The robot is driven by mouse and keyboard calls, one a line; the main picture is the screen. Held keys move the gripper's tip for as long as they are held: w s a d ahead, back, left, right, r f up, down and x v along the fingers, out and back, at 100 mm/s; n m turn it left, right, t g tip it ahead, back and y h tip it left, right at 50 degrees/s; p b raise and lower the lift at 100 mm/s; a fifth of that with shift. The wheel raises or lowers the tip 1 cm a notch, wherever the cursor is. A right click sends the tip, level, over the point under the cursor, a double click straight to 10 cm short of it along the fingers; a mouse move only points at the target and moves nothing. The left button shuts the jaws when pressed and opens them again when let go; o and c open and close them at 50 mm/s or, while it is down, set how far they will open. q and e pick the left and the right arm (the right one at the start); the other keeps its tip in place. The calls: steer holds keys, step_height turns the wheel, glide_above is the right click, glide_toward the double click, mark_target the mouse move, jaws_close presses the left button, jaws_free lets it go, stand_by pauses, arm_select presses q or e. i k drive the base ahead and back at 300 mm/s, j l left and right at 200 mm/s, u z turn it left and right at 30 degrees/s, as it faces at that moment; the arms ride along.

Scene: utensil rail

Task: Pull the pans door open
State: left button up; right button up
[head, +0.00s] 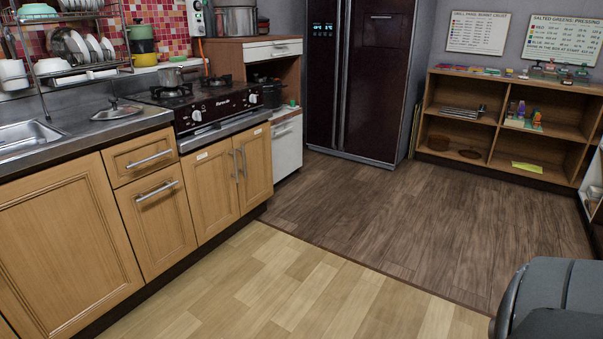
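Two light wooden cabinet doors stand side by side under the stove, a left one (210,193) and a right one (257,170). Both are shut. Their upright metal handles, left (235,166) and right (243,161), sit close together at the meeting edges. Each door has a small pale label near its top, left (202,156) and right (258,132). The labels are too small to read, so I cannot tell which is the pans door. Neither of my grippers is in view.
The stove (212,108) stands above the doors. Left are two drawers (150,170) and a larger cabinet door (62,235) under the sink counter. The light wooden floor (270,285) before the doors is clear. A dark fridge (375,80) and open shelves (515,110) stand farther back.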

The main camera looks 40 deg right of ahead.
mark_target(254, 148)
steer(key=z, duration=1.05)
steer(key=i+l, duration=1.15)
steer(key=l+z, duration=0.05)
